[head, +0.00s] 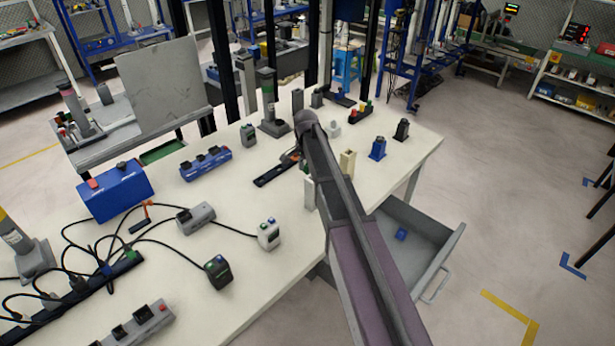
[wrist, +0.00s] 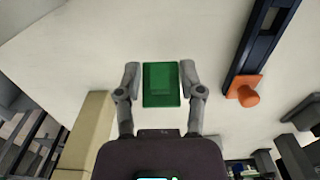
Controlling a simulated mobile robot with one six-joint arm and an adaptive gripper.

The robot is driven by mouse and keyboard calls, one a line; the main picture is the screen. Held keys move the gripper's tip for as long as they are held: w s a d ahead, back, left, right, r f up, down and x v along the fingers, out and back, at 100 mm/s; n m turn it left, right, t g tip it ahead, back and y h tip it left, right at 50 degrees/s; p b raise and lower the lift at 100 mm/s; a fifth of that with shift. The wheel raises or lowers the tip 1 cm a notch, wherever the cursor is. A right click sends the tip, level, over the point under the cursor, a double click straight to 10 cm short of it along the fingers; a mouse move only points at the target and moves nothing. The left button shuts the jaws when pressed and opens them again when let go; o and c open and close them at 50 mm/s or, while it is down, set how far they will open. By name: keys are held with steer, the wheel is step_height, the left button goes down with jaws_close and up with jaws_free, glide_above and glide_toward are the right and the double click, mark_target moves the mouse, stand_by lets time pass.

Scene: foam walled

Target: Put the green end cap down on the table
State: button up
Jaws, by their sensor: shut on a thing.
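The green end cap (wrist: 161,97) shows in the wrist view as a flat green rectangle with a raised middle. My gripper (wrist: 161,76) has one finger along each side of it and is shut on it. The pale table top (wrist: 60,50) lies beyond the cap; I cannot tell whether the cap touches it. In the head view my arm hides the gripper and the cap, above the right part of the table (head: 245,310).
A dark rail (wrist: 262,40) with an orange knob (wrist: 245,90) lies to the right of the cap, and a cream block (wrist: 88,135) stands to the left. A blue block (head: 378,149) and a black block (head: 401,130) stand near the table's right edge. An open drawer (head: 425,235) juts out below.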

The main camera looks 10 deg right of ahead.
mark_target(306, 167)
steer(key=shift+f+b, duration=0.95)
steer(key=shift+f, duration=0.35)
steer(key=shift+f, duration=0.15)
steer(key=o, duration=0.9)
steer(key=shift+r, duration=0.25)
step_height(306, 167, up, 12)
steer(key=p, duration=1.2)
steer(key=shift+s, duration=0.1)
steer(key=s+n, duration=0.3)
steer(key=s, duration=0.6)
steer(key=s+d+n, duration=0.1)
steer(key=s+n, duration=0.3)
steer(key=s, duration=0.5)
steer(key=s+d+n, duration=0.1)
steer(key=s+n, duration=0.2)
steer(key=s, duration=0.6)
steer(key=shift+s+d+n, duration=0.1)
steer(key=shift+s+n, duration=0.3)
